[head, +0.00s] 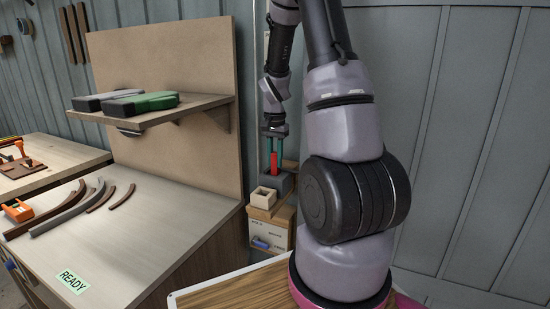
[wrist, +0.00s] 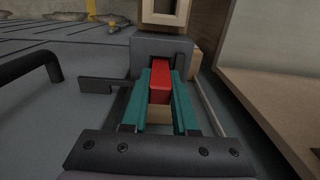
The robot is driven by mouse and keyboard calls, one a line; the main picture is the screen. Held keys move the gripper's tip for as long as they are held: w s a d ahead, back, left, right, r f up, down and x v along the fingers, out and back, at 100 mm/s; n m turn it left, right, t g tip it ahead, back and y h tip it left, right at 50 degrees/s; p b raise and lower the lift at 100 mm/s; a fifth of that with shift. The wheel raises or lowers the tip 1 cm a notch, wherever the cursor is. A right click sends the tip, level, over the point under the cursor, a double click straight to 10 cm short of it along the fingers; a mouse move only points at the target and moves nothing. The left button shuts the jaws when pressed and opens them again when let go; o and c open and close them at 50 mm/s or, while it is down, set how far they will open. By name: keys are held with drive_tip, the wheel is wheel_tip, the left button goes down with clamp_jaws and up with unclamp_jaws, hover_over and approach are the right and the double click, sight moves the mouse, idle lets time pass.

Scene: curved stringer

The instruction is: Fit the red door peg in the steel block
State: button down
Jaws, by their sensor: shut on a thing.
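My gripper (head: 274,146) points down with its teal fingers shut on the red door peg (head: 274,164). In the wrist view the red peg (wrist: 160,80) sits between the two teal fingers. The grey steel block (head: 285,181) stands directly below the peg in the head view. In the wrist view the steel block (wrist: 141,54) has a dark opening just beyond the peg's far end. The peg's lower end is at or just over the block. I cannot tell whether it is inside the opening.
A beige open-topped box (head: 263,197) stands beside the steel block on a small wooden stand (head: 270,213). A workbench (head: 120,228) with curved strips and a READY label lies to the left. A shelf (head: 160,112) holding grey and green cases juts out above it.

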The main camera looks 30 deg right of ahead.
drive_tip(key=shift+f, duration=0.65)
drive_tip(key=c, duration=0.6)
unclamp_jaws()
wheel_tip(320, 180, up, 11)
drive_tip(key=shift+f, duration=0.15)
drive_tip(key=s+a+r+n+t+y, duration=0.1)
drive_tip(key=s+a+r+n+t, duration=0.2)
drive_tip(key=s+a+r, duration=0.3)
drive_tip(key=s+a+r+n+t+y, duration=0.1)
drive_tip(key=s+a+r+n+t, duration=0.2)
drive_tip(key=s+a+r, duration=0.4)
drive_tip(key=s+r+t, duration=0.1)
drive_tip(key=s+r, duration=0.3)
drive_tip(key=s, duration=0.2)
drive_tip(key=shift+s+r, duration=0.25)
drive_tip(key=shift+r, duration=0.15)
